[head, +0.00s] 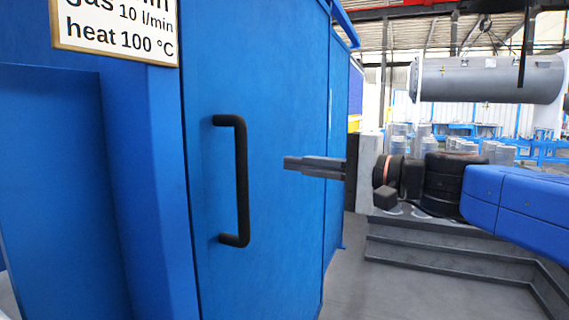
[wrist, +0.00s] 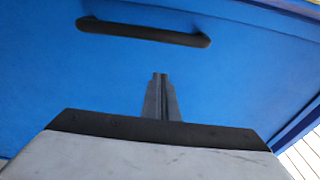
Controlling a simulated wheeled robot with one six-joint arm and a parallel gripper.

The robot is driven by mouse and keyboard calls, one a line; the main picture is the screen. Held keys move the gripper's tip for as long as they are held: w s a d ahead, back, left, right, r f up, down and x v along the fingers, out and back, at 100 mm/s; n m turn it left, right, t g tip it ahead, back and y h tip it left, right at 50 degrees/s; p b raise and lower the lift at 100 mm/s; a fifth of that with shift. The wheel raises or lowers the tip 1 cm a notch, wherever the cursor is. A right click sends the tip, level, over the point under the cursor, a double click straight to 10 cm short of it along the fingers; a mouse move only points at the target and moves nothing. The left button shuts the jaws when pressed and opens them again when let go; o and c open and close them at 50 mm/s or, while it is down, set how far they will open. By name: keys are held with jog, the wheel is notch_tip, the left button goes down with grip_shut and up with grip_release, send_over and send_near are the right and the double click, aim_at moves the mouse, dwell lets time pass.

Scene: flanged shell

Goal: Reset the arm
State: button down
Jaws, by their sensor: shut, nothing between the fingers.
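My gripper (head: 287,163) reaches in from the right in the head view, at the end of my blue and black arm. Its fingers are shut with nothing between them. In the wrist view the closed fingers (wrist: 160,76) point at a blue door panel. A black bar handle (head: 241,180) is fixed upright on the blue door (head: 285,230). The handle also shows in the wrist view (wrist: 145,32), beyond the fingertips. The fingertips are to the right of the handle in the head view and apart from it.
The blue cabinet (head: 50,190) with a sign (head: 118,28) reading "10 l/min" and "heat 100 °C" fills the left. Grey steps (head: 440,255) lie at the right. A large grey cylinder (head: 487,80) is in the background. Grey floor below my gripper is clear.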

jog(key=s+d+f+n+g+h, duration=0.1)
jog(key=s+d+f+h, duration=0.15)
jog(key=f, duration=0.55)
jog(key=s+d+f+n+g+h, duration=0.2)
jog(key=s+d+f, duration=0.1)
jog(key=f, duration=0.5)
jog(key=s+d+f+n+g+h, duration=0.1)
jog(key=s+d+f+h, duration=0.2)
jog(key=f, duration=0.5)
jog(key=s+d+f+n+h, duration=0.1)
jog(key=s+d+f+h, duration=0.2)
jog(key=d+f, duration=0.4)
jog(key=s+d+f+n+g+h, duration=0.1)
jog(key=s+d+f+n+h, duration=0.1)
jog(key=s+d+f+h, duration=0.2)
jog(key=d+f, duration=0.2)
jog(key=d, duration=0.1)
jog(key=shift+s+d+f+g, duration=0.15)
jog(key=shift+d+f+g, duration=0.15)
jog(key=shift+d+f, duration=0.05)
